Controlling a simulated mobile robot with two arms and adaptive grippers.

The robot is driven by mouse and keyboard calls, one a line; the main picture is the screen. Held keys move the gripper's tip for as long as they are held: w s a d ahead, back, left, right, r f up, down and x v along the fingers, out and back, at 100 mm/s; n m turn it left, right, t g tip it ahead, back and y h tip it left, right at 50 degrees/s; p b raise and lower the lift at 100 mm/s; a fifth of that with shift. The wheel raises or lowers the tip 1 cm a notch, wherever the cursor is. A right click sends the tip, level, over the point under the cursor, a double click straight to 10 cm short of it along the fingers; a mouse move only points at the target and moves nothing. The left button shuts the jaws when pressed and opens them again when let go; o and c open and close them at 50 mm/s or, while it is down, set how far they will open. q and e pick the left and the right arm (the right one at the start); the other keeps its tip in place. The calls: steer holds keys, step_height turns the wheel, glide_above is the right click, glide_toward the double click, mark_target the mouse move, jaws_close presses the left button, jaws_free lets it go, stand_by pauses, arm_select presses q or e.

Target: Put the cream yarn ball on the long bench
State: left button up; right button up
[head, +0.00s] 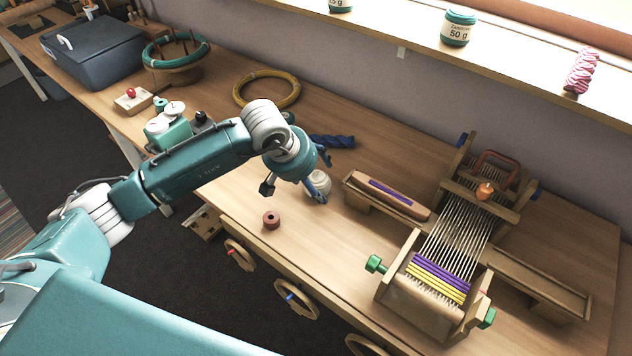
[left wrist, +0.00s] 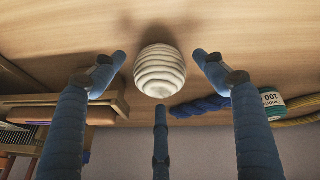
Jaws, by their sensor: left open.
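The cream yarn ball (head: 320,181) stands on the long bench (head: 330,245), partly hidden by my left gripper (head: 308,180) in the head view. The ball (left wrist: 160,71) shows pale and ridged in the left wrist view. My left gripper (left wrist: 159,78) is open, with two fingers spread on either side of the ball and a third finger below it in the picture. Gaps show between the side fingers and the ball; contact with the third finger cannot be told. My right gripper is not in view.
A dark blue skein (head: 333,141) and a yellow coil (head: 268,88) lie behind. A loom (head: 440,255) stands to the right. Bare wood lies between the spool and the loom.

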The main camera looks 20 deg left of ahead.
arm_select(q)
steer(key=b+v, duration=0.1)
steer(key=v, duration=0.9)
steer(key=shift+s, duration=0.1)
